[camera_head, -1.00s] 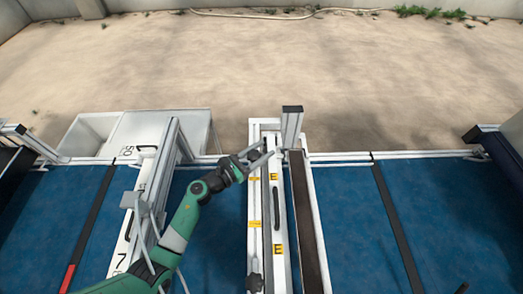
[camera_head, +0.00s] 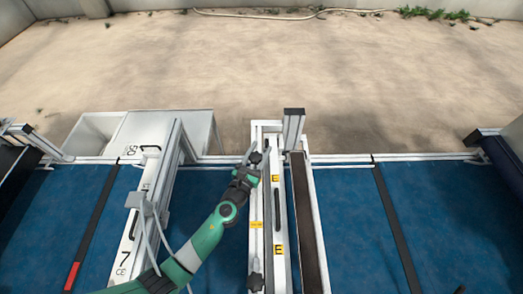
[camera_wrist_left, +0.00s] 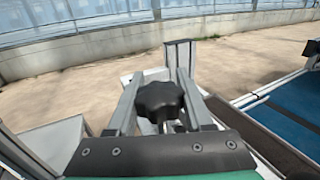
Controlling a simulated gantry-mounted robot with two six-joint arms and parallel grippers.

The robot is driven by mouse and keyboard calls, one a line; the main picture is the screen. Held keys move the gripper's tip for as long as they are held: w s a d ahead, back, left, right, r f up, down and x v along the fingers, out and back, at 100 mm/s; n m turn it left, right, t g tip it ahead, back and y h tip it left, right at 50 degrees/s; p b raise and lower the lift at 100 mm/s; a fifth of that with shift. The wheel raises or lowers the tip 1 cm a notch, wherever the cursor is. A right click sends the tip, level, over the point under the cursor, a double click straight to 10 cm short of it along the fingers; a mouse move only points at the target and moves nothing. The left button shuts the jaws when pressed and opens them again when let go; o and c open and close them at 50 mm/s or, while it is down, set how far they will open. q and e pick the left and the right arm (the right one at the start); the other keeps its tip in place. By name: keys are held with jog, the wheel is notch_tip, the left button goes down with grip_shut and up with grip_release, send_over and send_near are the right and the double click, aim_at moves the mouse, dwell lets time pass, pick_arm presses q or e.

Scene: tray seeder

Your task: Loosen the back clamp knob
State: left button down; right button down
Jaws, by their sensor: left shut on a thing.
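The back clamp knob (camera_head: 256,158) is black and lobed, at the far end of the white clamp frame (camera_head: 254,205). My left gripper (camera_head: 255,155) is at this knob, its fingers pointing toward the back. In the left wrist view the knob (camera_wrist_left: 160,100) sits between the two grey fingers (camera_wrist_left: 160,92), which are shut on it. A second black knob (camera_head: 255,282) is at the near end of the same frame. The knob's shaft is mostly hidden. My right gripper is not in view.
A grey upright post (camera_head: 293,130) stands just right of the knob. A dark channel (camera_head: 308,220) runs along the right of the frame. A white rail with cables (camera_head: 150,215) stands to the left. Blue belt surface (camera_head: 350,230) is clear at the right.

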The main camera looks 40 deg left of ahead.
pick_arm(q)
jog(key=n+g+y, duration=0.2)
jog(key=y, duration=0.1)
jog(key=shift+s+a+f+n+y+b, duration=0.1)
jog(key=shift+a+n+y+b, duration=0.1)
jog(key=shift+n+y+b, duration=0.1)
jog(key=shift+s+a+n+g+y+b, duration=0.15)
jog(key=shift+n+g+y+b, duration=0.1)
jog(key=shift+n+g+y, duration=0.3)
jog(key=shift+s+a+n+g+y+b, duration=0.1)
jog(key=shift+a+n+g+y+b, duration=0.1)
jog(key=shift+n+g+y, duration=0.35)
jog(key=shift+y, duration=0.4)
jog(key=shift+c, duration=1.5)
grip_release()
jog(key=shift+r, duration=0.2)
